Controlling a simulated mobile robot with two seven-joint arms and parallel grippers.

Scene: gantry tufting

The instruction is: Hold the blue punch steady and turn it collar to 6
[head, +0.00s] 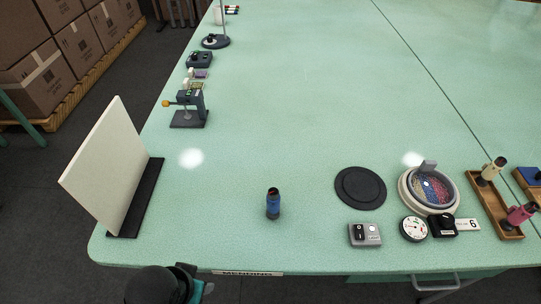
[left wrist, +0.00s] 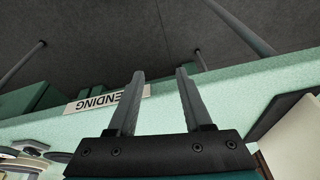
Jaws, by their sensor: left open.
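The blue punch (head: 273,204) stands upright on the green table, near the front edge and left of a black disc. It has a dark top with a reddish ring; any numbers on its collar are too small to read. A small card (head: 468,225) showing a 6 lies at the right. Part of my left arm shows at the bottom of the head view, below the table's front edge. In the left wrist view my left gripper (left wrist: 158,75) is open and empty, its two fingers apart, with the table edge and floor beyond. My right gripper is not in view.
A black disc (head: 360,187), a grey switch box (head: 365,235), a white dial (head: 413,229) and a round tray of coloured bits (head: 403,190) stand to the right. A white board (head: 106,168) stands at the left. The table's middle is clear.

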